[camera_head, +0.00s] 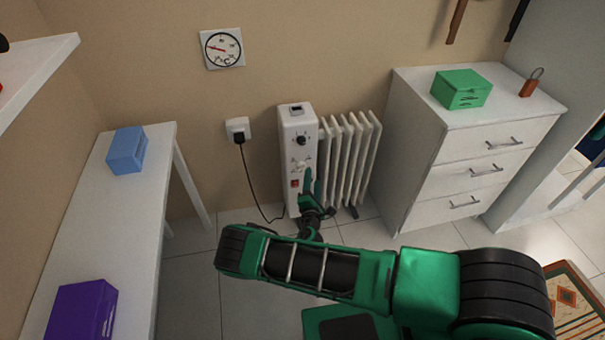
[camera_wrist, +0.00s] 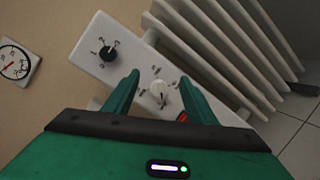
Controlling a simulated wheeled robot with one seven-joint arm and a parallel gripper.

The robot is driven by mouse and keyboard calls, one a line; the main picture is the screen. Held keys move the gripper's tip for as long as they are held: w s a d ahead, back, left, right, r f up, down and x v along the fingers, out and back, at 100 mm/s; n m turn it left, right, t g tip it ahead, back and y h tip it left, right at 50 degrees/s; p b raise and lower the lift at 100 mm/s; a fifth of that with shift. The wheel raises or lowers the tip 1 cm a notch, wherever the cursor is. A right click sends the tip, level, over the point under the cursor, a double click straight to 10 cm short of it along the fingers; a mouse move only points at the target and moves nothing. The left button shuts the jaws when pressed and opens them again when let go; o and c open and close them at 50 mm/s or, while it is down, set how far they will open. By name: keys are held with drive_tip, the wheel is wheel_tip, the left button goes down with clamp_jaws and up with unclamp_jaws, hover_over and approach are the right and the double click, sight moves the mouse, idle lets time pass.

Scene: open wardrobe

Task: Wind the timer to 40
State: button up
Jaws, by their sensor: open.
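The white heater (camera_head: 298,155) has a black knob (camera_head: 301,140) on its front panel and a white knob (camera_head: 302,166) below it, with small markings around each. The white knob, which looks like the timer dial, also shows in the wrist view (camera_wrist: 158,91); its numbers are too small to read. My gripper (camera_head: 312,177) is open in front of the lower panel. In the wrist view its two green fingers (camera_wrist: 160,79) appear on either side of the white knob, with nothing held. Whether they touch it cannot be told. The black knob (camera_wrist: 108,53) is outside the left finger.
A red switch (camera_head: 295,183) sits just below the white knob. White radiator fins (camera_head: 350,150) stand to the right. A black cord runs to a wall socket (camera_head: 238,129) at left. A white dresser (camera_head: 470,150) is at right, a white table (camera_head: 115,240) at left.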

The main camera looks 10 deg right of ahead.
sight(302, 170)
drive_tip(key=s+a+f+n+y, duration=0.2)
drive_tip(key=a+f+n+y, duration=0.1)
drive_tip(key=f, duration=0.1)
drive_tip(key=w, duration=1.1)
drive_tip(key=shift+d+r, duration=0.25)
drive_tip(key=c, duration=1)
